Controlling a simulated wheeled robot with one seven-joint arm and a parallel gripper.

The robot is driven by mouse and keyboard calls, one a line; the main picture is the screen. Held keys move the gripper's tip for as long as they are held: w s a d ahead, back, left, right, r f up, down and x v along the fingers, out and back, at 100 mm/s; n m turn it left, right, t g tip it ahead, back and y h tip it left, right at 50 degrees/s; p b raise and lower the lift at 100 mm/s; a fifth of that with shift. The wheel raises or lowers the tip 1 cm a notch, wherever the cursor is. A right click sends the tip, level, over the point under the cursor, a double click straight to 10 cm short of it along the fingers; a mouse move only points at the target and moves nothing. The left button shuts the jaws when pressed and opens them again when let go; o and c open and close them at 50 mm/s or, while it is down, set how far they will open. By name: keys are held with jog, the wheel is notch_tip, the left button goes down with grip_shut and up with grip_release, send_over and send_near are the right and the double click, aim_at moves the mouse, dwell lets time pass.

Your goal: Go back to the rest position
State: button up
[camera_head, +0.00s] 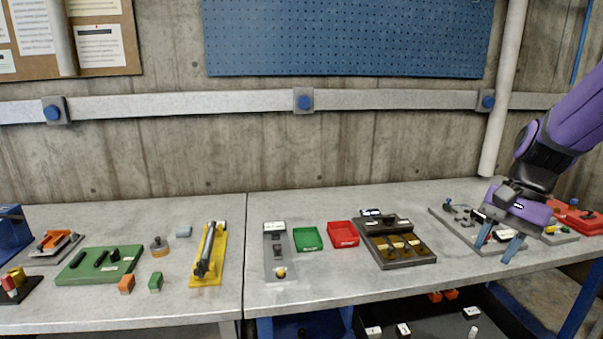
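My gripper (497,242) hangs from my purple arm at the right of the head view. Its two blue fingers point down and stand apart, so it is open. It is over or in front of a grey plate (447,222) with small parts at the right end of the bench. Nothing clear shows between the fingers, though a dark and white item is seen behind them. I cannot tell whether the fingertips touch anything.
Left of my gripper on the bench (340,283) are a dark tray (418,263), a red bin (343,233) and a green bin (308,239). A red item (575,214) lies right. Behind stands a concrete wall with a white pipe (503,90). A dark bin (505,318) is below.

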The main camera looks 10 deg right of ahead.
jog(key=s+a+r+n+t+h, duration=0.4)
jog(key=s+a+r+n+t, duration=0.2)
jog(key=s+a+r+n, duration=0.2)
jog(key=shift+s+a+r+n, duration=0.2)
jog(key=shift+s+r+n, duration=0.3)
jog(key=shift+r+n, duration=0.5)
jog(key=shift+f, duration=0.25)
dwell(3.5)
